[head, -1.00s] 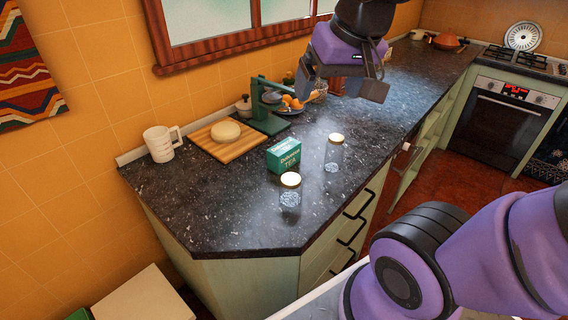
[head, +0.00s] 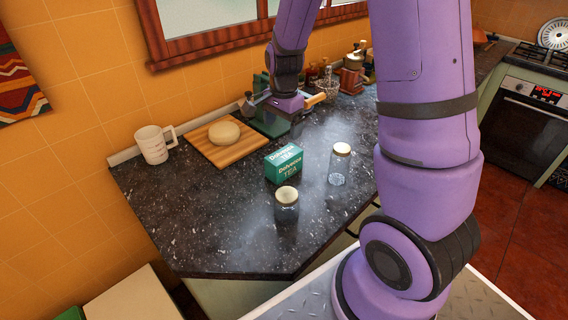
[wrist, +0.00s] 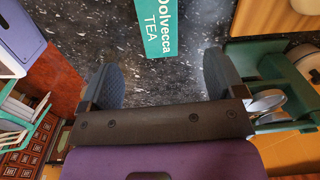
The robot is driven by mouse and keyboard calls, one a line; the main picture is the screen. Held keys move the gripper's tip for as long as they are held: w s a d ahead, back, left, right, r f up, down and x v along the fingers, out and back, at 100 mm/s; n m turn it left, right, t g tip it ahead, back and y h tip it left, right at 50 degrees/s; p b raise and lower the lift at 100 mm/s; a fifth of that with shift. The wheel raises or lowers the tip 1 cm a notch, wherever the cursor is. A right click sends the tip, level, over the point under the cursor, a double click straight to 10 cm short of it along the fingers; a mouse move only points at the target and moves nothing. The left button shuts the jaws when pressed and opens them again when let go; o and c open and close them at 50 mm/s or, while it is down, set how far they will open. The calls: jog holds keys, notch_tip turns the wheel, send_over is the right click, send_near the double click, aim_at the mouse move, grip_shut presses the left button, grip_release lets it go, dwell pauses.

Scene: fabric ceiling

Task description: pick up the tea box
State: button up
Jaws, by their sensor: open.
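My gripper (wrist: 163,82) is open and empty, with both dark fingers spread over the counter. In the head view my gripper (head: 292,118) is behind and above the box, beside the green stand, and its fingers are small and partly hard to make out.
A cutting board (head: 243,154) with a round bun (head: 224,132), a white mug (head: 154,145) and a green stand (head: 268,122) are nearby. The counter's front left is clear.

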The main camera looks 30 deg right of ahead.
aim_at(284, 153)
jog(key=shift+w+d+f+m, duration=0.15)
jog(key=shift+f+m, duration=0.05)
jog(key=shift+f, duration=0.4)
jog(key=shift+w+d+f+m, duration=0.15)
jog(key=shift+f+m, duration=0.05)
jog(key=shift+f, duration=0.35)
jog(key=shift+s+f, duration=0.15)
jog(key=shift+f, duration=5.4)
jog(key=c, duration=1)
